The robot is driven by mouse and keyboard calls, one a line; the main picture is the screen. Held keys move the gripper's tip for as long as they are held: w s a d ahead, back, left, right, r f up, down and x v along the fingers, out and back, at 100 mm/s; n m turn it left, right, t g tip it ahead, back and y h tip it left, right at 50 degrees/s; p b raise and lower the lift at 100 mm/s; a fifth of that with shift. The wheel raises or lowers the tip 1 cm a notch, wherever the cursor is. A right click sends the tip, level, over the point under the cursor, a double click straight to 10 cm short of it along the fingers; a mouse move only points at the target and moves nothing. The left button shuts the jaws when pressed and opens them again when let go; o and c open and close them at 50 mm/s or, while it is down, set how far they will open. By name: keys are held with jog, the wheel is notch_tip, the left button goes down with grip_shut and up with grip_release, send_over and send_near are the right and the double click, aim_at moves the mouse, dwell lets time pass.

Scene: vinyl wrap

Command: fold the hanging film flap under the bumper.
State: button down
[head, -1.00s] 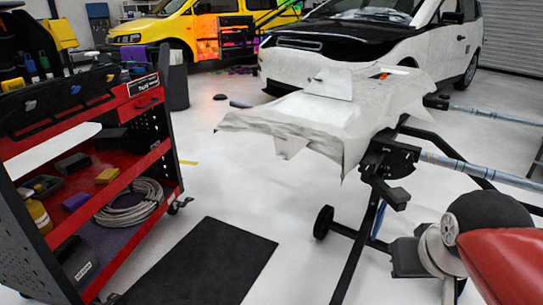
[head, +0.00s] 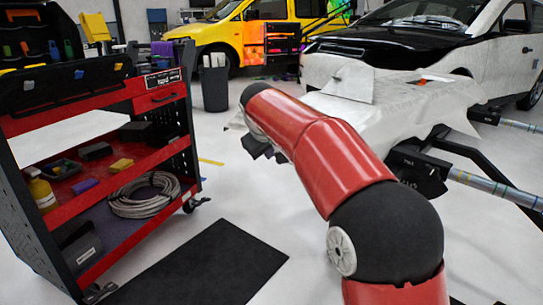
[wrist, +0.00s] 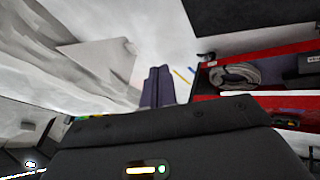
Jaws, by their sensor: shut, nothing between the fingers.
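The bumper, draped in white film (head: 425,100), lies on a dark stand in the head view. My red arm crosses in front of its left part and hides the front edge where the film hung down. A small end of film (head: 236,121) shows left of my arm. My gripper (head: 262,150) is low beside that edge, mostly hidden by the arm. In the wrist view its two dark fingers (wrist: 158,85) are together, shut and empty. Pale film (wrist: 105,60) fills the upper left there, with a pointed flap left of the fingers. I cannot tell whether they touch it.
A red tool cart (head: 120,180) stands at the left, with a black mat (head: 205,265) on the floor beside it. Stand rails (head: 490,185) stick out at the right. A white car (head: 400,30) and a yellow van (head: 225,40) are behind.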

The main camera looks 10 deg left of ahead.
jog(key=w+d+f, duration=0.3)
jog(key=w+f, duration=0.3)
jog(key=w, duration=0.2)
jog(key=shift+f+b, duration=0.4)
jog(key=shift+w+f, duration=0.1)
jog(key=shift+w, duration=0.15)
